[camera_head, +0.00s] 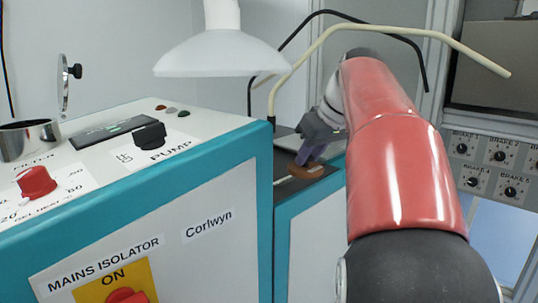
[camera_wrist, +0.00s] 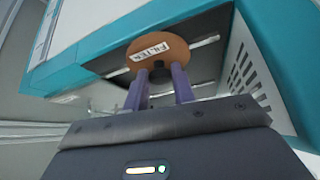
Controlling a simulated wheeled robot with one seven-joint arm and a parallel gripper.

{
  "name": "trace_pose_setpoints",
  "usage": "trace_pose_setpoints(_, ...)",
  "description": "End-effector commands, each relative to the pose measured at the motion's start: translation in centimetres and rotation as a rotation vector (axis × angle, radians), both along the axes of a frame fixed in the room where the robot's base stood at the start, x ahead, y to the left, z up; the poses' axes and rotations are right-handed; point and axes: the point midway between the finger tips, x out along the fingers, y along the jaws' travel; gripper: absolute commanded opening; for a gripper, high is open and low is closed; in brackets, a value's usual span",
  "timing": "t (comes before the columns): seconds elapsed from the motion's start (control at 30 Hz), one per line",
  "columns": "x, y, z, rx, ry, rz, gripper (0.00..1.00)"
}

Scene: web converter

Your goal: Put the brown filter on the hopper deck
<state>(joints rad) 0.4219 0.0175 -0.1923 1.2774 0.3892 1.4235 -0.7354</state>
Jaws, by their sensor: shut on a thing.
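The brown filter (camera_head: 309,171) is a round brown disc. In the wrist view the filter (camera_wrist: 172,47) carries a white label reading FILTER and a small dark knob. My gripper (camera_head: 304,158) is shut on the filter, its two purple fingers astride the knob; my gripper also shows in the wrist view (camera_wrist: 160,80). The filter is over or on a dark deck surface (camera_head: 283,190) on the lower teal-edged cabinet; I cannot tell whether it touches. I cannot tell for sure that this surface is the hopper deck. My fingers partly cover the filter in the head view.
The taller teal-edged cabinet (camera_head: 180,225) with a PUMP knob (camera_head: 149,135) and a red knob (camera_head: 36,181) stands to the left. A white lamp (camera_head: 219,52) hangs above it. Bent cream (camera_head: 420,31) and black (camera_head: 370,28) rods arch over the back. A brake panel (camera_head: 492,165) is at right.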

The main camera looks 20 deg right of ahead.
Motion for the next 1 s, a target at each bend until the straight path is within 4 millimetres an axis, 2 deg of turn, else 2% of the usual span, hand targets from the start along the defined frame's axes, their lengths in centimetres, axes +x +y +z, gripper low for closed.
trace_pose_setpoints(0.03, 1.6, 0.2, 0.0, 0.000, 0.002, 0.004, 0.03)
trace_pose_setpoints(0.3, 8.8, 1.3, 0.1, 0.000, 0.002, 0.004, 0.03)
trace_pose_setpoints(0.5, 12.4, 1.8, 0.1, -0.001, 0.000, 0.001, 0.03)
trace_pose_setpoints(0.67, 13.2, 2.0, -0.2, 0.000, -0.001, 0.000, 0.03)
trace_pose_setpoints(0.9, 13.2, 2.0, -3.4, 0.001, 0.000, -0.001, 0.03)
trace_pose_setpoints(1.0, 13.2, 2.0, -3.7, 0.000, -0.001, 0.000, 0.03)
